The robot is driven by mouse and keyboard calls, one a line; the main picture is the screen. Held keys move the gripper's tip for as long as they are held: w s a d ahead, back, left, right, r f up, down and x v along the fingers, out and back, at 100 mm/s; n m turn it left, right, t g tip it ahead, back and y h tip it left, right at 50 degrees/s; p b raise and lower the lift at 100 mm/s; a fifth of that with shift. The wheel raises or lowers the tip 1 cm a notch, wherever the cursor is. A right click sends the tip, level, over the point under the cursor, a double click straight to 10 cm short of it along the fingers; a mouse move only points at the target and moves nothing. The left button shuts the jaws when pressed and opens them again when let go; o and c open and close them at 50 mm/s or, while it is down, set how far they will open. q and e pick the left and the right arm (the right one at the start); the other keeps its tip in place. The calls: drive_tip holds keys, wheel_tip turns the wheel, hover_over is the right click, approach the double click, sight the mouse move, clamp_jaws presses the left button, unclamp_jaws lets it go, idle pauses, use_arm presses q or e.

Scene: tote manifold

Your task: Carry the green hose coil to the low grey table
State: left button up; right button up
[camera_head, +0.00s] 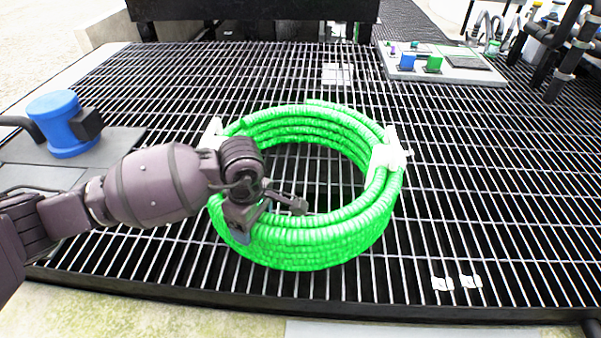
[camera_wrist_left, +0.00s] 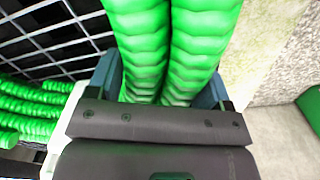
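The green hose coil (camera_head: 320,245) lies flat on the dark metal grating in the head view, with pale ties at its left and right sides. My left gripper (camera_head: 262,215) reaches in from the left and is at the coil's near left side. One finger is on the outer side of the coil and the other is over its inner side. In the left wrist view, two strands of the green hose (camera_wrist_left: 165,50) run between the blue-grey fingers (camera_wrist_left: 165,90). Whether the fingers press on the hose is not clear. My right gripper is not in view. I cannot make out the low grey table for certain.
A blue motor-like unit (camera_head: 62,122) stands at the left on a grey surface. A grey panel (camera_head: 445,64) with blue and green blocks is at the back right, near dark pipes (camera_head: 565,60). The grating (camera_head: 470,220) right of the coil is mostly clear. A dark edge (camera_head: 300,307) borders its front.

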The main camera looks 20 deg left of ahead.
use_arm(q)
drive_tip(key=c, duration=0.9)
drive_tip(key=shift+w+r, duration=0.1)
clamp_jaws()
drive_tip(key=shift+r, duration=0.1)
